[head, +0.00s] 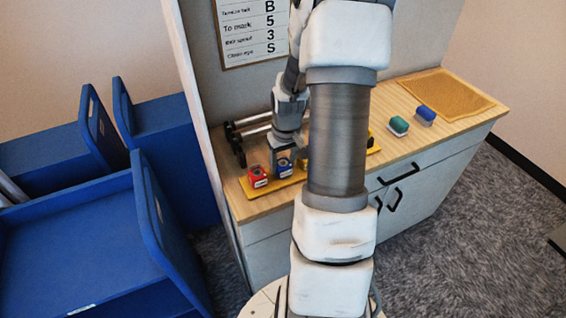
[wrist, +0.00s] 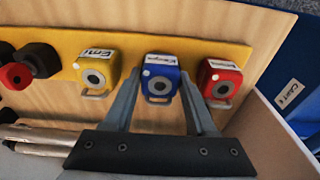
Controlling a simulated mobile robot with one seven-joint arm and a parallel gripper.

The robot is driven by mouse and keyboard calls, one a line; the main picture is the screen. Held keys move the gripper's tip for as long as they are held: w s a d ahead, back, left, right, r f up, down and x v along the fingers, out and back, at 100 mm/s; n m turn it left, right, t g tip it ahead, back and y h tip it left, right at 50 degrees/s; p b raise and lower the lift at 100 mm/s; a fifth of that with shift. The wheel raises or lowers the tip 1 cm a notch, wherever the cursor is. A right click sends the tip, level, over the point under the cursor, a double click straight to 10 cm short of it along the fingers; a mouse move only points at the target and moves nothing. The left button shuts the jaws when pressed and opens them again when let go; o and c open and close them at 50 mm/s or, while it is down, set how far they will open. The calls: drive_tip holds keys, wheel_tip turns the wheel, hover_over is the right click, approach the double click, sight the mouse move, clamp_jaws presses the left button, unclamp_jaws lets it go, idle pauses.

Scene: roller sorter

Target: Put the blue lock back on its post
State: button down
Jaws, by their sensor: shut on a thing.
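The blue lock (wrist: 162,70) is in the wrist view between the two fingers of my gripper (wrist: 160,84), which is shut on it. It also shows in the head view (head: 285,170), just below my gripper (head: 285,157). The lock is over the yellow board (wrist: 207,51), in line with the other locks. The post is hidden, and I cannot tell whether the lock sits on it or just above. A red lock (wrist: 219,78) is close on the right and a yellow lock (wrist: 97,69) is on the left. The red lock shows in the head view (head: 258,177).
Dark rollers (head: 237,137) stand behind the board at the left end of the wooden counter (head: 407,151). A green block (head: 398,125) and a blue block (head: 425,114) lie to the right, near a tan mat (head: 440,94). Blue bins (head: 80,245) stand at the left.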

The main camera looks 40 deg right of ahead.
drive_tip(key=shift+f, duration=0.2)
drive_tip(key=shift+c, duration=0.6)
unclamp_jaws()
wheel_tip(320, 180, up, 17)
drive_tip(key=s+p, duration=0.1)
drive_tip(key=s, duration=0.1)
drive_tip(key=shift+a+r, duration=0.2)
drive_tip(key=shift+a, duration=0.05)
